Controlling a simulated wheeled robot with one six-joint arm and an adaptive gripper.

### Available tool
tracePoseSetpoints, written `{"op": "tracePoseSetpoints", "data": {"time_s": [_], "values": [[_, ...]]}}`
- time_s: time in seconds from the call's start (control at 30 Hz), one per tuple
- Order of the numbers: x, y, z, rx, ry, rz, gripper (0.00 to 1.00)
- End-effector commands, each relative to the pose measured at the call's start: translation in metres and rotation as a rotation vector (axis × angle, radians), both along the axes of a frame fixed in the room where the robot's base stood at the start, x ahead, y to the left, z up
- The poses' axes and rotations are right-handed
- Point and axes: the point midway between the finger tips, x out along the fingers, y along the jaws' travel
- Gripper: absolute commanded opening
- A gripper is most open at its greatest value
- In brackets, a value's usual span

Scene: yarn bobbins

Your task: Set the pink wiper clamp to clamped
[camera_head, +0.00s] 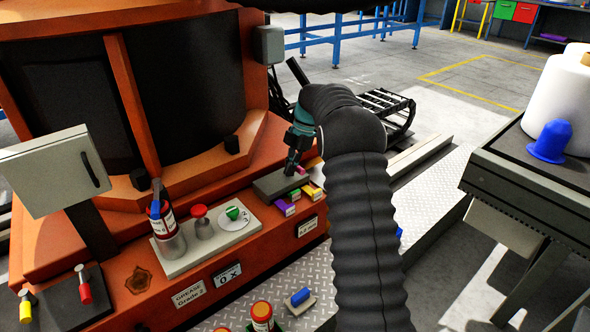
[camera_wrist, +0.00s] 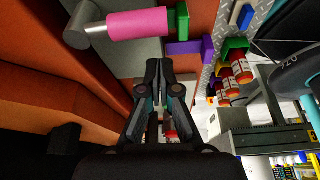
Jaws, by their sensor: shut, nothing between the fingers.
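The pink wiper clamp shows in the wrist view as a pink cylinder (camera_wrist: 138,25) with a grey metal end on the left and a green part on the right. In the head view only a small pink bit (camera_head: 301,169) shows beside my fingers. My gripper (camera_wrist: 153,64) is shut and empty, with its fingertips just below the pink cylinder in the wrist picture and a small gap showing between them. In the head view my gripper (camera_head: 290,168) points down over the grey block on the orange machine ledge. I cannot tell the clamp's setting.
Purple (camera_head: 285,208) and yellow (camera_head: 312,192) pieces sit close to the gripper. A dark table (camera_head: 520,160) with a white bobbin stands at right.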

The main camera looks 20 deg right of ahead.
Motion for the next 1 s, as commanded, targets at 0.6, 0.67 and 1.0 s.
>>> {"op": "tracePoseSetpoints", "data": {"time_s": [0.6, 0.67, 1.0], "values": [[0.007, -0.013, 0.083, 0.000, -0.001, -0.002, 0.00], [0.008, -0.016, 0.089, 0.000, -0.001, -0.003, 0.00], [0.008, -0.019, 0.097, 0.000, 0.000, -0.002, 0.00]]}}
